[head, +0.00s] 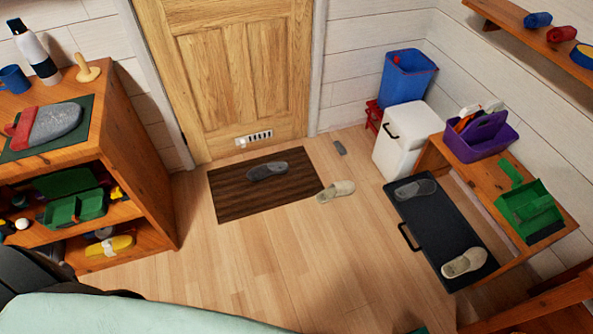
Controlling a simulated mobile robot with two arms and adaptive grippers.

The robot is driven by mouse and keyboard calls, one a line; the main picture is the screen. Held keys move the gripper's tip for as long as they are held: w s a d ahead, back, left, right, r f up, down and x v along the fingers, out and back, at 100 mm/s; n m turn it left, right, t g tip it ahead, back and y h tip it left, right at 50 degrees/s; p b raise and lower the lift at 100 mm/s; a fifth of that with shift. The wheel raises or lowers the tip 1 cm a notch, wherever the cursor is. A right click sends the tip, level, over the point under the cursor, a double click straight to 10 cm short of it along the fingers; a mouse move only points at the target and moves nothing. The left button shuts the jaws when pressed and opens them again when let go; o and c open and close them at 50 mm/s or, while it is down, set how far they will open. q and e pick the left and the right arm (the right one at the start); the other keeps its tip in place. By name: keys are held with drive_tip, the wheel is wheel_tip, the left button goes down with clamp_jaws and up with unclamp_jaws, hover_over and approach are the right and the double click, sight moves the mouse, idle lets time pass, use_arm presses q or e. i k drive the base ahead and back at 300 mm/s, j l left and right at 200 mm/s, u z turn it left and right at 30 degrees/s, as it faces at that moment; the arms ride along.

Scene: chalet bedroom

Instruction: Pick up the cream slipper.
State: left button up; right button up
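One cream slipper (336,191) lies on the wooden floor, just off the right edge of the brown doormat (230,205). A second cream slipper (464,262) lies at the near end of a black tray (436,232) on the right. A grey slipper (267,171) lies on the doormat, and another grey slipper (415,188) lies at the far end of the tray. Neither of my grippers is in view.
A wooden shelf unit (150,180) stands at the left, with a grey and red item (55,123) on top. A white bin (403,140) and blue bin (406,77) stand at the back right. A wooden bench (500,195) holds a purple caddy (480,138). The middle floor is clear.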

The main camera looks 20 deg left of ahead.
sight(341, 188)
drive_tip(key=i+j+u, duration=0.2)
drive_tip(key=i, duration=0.3)
drive_tip(key=i+j+u, duration=0.25)
drive_tip(key=i, duration=0.3)
